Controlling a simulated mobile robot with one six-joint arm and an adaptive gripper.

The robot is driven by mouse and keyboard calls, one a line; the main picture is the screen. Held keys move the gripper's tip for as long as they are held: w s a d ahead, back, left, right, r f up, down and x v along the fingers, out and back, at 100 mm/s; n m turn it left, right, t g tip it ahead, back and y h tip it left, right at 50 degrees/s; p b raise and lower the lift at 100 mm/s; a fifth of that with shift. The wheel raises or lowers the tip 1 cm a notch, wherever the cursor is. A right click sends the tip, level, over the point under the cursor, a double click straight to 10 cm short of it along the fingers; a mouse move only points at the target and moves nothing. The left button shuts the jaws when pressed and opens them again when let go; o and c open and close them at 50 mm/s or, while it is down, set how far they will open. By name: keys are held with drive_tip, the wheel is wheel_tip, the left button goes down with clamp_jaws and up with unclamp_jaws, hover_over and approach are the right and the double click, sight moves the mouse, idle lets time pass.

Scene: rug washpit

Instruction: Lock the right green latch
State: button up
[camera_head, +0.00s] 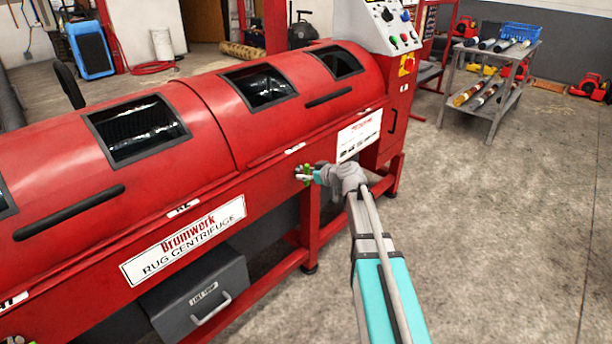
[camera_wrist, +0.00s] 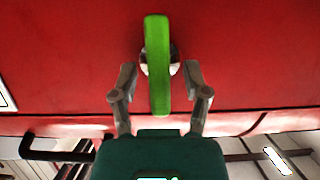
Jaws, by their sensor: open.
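The right green latch (camera_wrist: 157,65) is a long green handle on a round metal pivot on the red centrifuge front. In the wrist view it stands nearly in line with my gripper's axis, between the two fingers. In the head view the latch (camera_head: 303,172) is small and partly hidden by my gripper. My gripper (camera_wrist: 160,82) is open, with one finger on each side of the latch and a gap on both sides. My gripper also shows in the head view (camera_head: 312,175) at the machine's front. Another green latch (camera_head: 16,340) is partly in view at the bottom left.
The red rug centrifuge (camera_head: 215,125) fills the left and middle, with a control panel (camera_head: 395,25) at its right end. A grey lint drawer (camera_head: 205,300) sits below. A grey cart (camera_head: 490,85) with rolls stands at the back right. The floor at right is clear.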

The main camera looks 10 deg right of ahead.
drive_tip(key=shift+c, duration=0.3)
clamp_jaws()
drive_tip(key=shift+a, duration=0.1)
